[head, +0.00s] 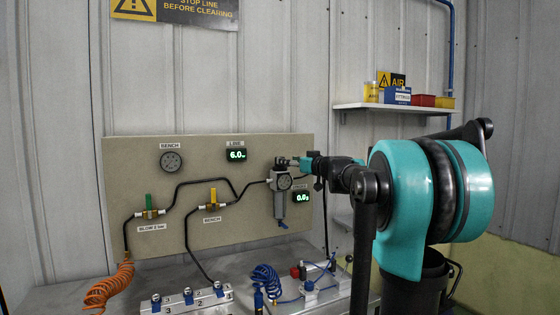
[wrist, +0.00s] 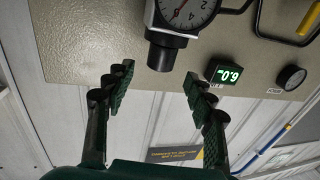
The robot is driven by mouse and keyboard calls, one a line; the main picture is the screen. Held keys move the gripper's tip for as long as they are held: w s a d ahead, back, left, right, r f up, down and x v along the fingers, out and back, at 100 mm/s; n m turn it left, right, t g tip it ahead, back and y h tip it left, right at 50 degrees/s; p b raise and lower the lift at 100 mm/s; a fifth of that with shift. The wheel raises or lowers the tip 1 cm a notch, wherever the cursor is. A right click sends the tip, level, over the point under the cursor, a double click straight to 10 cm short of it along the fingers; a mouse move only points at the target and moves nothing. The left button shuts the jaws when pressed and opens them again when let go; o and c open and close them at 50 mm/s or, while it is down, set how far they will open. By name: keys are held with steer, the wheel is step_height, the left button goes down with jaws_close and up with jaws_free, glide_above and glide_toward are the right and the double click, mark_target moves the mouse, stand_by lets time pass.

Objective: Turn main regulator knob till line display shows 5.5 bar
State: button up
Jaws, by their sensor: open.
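The main regulator (head: 280,184) is on the beige panel, with a round gauge on its front and a clear bowl below. Its dark knob (wrist: 162,54) shows in the wrist view below the gauge (wrist: 187,12). The green line display (head: 236,155) reads 6.0; it also shows upside down in the wrist view (wrist: 226,74). My gripper (wrist: 159,78) is open and empty, its fingertips on either side of the knob's line and just short of its end.
A second display (head: 302,197) sits right of the regulator, hard to read. Left are a bench gauge (head: 172,161), a green-handled valve (head: 149,202), a yellow-handled valve (head: 213,196) and black pipes. Coiled hoses (head: 108,287) hang below. A shelf (head: 392,108) with small boxes is right.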

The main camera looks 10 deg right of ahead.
steer(key=x, duration=0.6)
steer(key=shift+w+a, duration=0.1)
steer(key=shift+w, duration=0.15)
steer(key=c, duration=1.2)
steer(key=shift+n+g+y, duration=0.3)
steer(key=shift+y, duration=0.1)
steer(key=shift+n+g+y, duration=0.8)
steer(key=shift+n+y, duration=0.1)
steer(key=shift+y, duration=0.2)
steer(key=shift+n+g+y, duration=2)
steer(key=shift+n+g, duration=0.1)
steer(key=shift+g, duration=0.5)
